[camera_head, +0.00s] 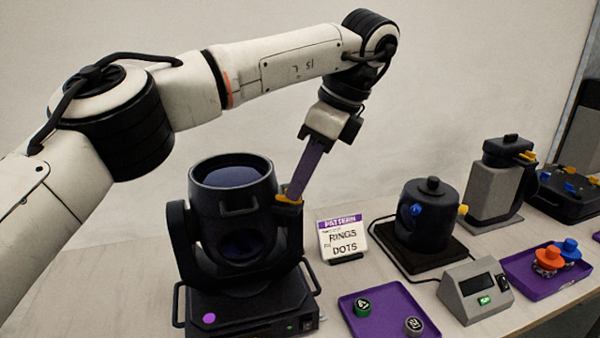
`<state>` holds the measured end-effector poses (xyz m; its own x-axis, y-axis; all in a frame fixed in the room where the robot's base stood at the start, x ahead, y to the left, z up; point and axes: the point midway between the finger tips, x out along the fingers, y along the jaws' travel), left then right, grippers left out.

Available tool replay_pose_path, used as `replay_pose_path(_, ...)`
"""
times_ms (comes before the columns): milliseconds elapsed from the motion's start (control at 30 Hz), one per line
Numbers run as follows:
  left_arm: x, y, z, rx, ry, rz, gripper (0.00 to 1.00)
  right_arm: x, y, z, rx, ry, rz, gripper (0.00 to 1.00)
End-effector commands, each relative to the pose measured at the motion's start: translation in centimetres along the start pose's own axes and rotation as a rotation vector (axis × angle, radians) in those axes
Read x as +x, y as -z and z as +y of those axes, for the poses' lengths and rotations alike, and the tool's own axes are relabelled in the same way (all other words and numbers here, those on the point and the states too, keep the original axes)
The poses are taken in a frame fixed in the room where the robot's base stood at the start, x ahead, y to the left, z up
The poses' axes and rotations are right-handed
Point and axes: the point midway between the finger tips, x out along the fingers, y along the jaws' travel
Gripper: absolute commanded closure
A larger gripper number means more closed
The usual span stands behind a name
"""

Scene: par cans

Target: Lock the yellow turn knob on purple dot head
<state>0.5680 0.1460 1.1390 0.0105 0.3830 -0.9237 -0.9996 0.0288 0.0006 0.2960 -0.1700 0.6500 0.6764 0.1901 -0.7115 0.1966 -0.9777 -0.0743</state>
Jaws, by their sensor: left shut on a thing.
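The black moving head with the purple dot (209,318) on its base stands at the front, left of the middle, its lens drum (225,200) tipped upward in the yoke. The yellow turn knob (288,201) sits at the right side of the drum, by the top of the yoke arm. My left gripper (291,194) reaches down from the upper right, its purple fingers shut on the yellow knob and partly hiding it. The knob's exact turn angle cannot be told. My right gripper is not in view.
A "PATTERN rings, dots" sign (343,238) stands right of the head. A purple tray (385,305) holds two small round pieces. Beyond are a black pot-like device (425,215), a grey display box (474,290) and another purple tray (545,285) with orange and blue knobs.

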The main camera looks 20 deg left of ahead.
Motion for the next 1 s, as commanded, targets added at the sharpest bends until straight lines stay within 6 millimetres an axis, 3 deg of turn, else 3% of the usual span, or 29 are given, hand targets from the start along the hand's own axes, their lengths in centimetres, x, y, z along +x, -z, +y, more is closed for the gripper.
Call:
replay_pose_path(567, -0.13, -0.12, -0.12, -0.031, -0.007, 0.001, 1.00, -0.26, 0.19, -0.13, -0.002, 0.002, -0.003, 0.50)
replay_pose_path(600, -0.13, -0.12, -0.12, -0.031, -0.007, 0.001, 0.86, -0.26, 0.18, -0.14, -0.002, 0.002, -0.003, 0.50)
replay_pose_path(667, -0.12, -0.11, -0.11, -0.030, -0.007, 0.001, 0.76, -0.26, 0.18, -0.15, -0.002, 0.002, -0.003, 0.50)
replay_pose_path(1000, -0.26, -0.04, -0.07, -0.027, -0.009, 0.000, 0.74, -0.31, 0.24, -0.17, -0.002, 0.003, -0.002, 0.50)
